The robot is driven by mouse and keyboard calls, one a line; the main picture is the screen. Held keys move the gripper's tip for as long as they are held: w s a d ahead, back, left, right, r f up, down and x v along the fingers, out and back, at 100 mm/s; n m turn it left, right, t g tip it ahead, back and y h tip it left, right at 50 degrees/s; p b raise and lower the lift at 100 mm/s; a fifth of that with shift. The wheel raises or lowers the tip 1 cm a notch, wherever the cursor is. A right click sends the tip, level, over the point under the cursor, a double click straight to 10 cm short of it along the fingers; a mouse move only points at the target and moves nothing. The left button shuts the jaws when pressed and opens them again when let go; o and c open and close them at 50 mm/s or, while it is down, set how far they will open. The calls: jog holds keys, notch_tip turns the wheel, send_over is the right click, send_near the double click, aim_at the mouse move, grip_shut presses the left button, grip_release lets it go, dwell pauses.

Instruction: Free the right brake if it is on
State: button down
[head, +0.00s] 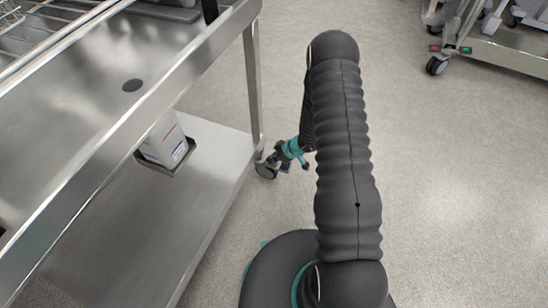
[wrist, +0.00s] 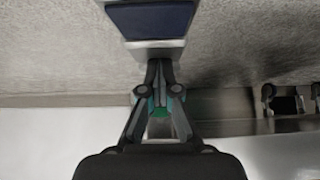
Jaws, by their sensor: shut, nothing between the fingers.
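My gripper (wrist: 160,70) is shut and empty in the wrist view, its fingertips together just below a dark blue panel with a pale grey edge (wrist: 150,20). I cannot tell whether this panel is part of a brake, or whether the fingertips touch it. A small green patch (wrist: 162,106) shows between the finger links. In the head view my arm hides much of the gripper, near a caster (head: 266,171) at the foot of the steel table. A red tab (head: 435,48) and a green tab (head: 466,50) show low on a far cart. The right brake's state cannot be told.
The steel table (head: 120,125) with a lower shelf (head: 120,240) fills the left of the head view. The far cart (head: 505,55) stands at the upper right. The floor right of my arm is clear.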

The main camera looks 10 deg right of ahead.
jog(key=shift+a+r+p, duration=0.1)
jog(key=shift+r+p, duration=0.25)
jog(key=shift+p, duration=0.05)
jog(key=r+p, duration=0.1)
jog(key=r, duration=0.1)
jog(key=r+p, duration=0.2)
jog(key=shift+w+a, duration=0.15)
jog(key=shift+a, duration=0.05)
notch_tip(320, 180, up, 7)
jog(key=p, duration=0.1)
send_over(284, 166)
jog(key=shift+r, duration=0.2)
